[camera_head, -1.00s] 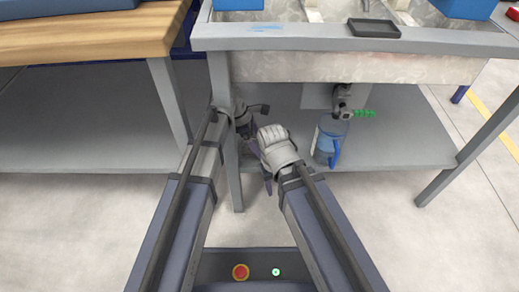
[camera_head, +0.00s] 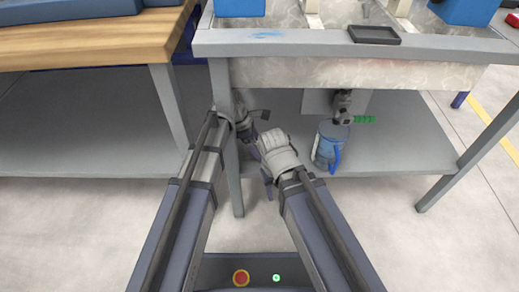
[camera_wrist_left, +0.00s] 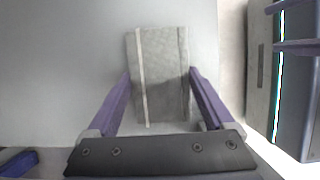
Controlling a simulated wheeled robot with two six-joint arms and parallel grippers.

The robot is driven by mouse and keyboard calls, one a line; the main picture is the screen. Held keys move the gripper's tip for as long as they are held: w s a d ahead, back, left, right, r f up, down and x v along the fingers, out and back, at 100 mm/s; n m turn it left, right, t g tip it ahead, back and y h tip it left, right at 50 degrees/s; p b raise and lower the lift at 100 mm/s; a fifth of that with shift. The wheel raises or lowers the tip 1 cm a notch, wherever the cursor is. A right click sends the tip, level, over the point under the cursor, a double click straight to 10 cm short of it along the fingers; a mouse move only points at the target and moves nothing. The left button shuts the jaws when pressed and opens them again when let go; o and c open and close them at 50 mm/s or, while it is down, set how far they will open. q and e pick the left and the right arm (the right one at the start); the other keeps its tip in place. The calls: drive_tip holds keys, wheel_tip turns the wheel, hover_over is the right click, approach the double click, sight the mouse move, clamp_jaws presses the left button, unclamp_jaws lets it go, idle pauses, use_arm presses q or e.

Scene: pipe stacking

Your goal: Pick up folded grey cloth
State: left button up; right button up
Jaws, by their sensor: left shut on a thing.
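The folded grey cloth (camera_wrist_left: 162,100) lies flat, with a pale stripe along its left side, on a light grey surface in the left wrist view.
The sink table's front leg (camera_head: 231,165) stands close to both wrists. A blue jug (camera_head: 329,140) is on the lower shelf (camera_head: 400,140) under a drain pipe (camera_head: 342,106). A green part (camera_head: 365,120) is next to the pipe. A wooden-topped bench (camera_head: 90,45) is at left.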

sight(258, 148)
use_arm(q)
drive_tip(key=shift+r, duration=0.1)
drive_tip(key=shift+r+p, duration=0.55)
drive_tip(key=shift+p, duration=0.05)
wheel_tip(258, 148, up, 3)
drive_tip(key=p, duration=0.3)
drive_tip(key=a, duration=1.8)
drive_tip(key=shift+f+b, duration=0.4)
drive_tip(key=o, duration=0.8)
drive_tip(key=c, duration=0.6)
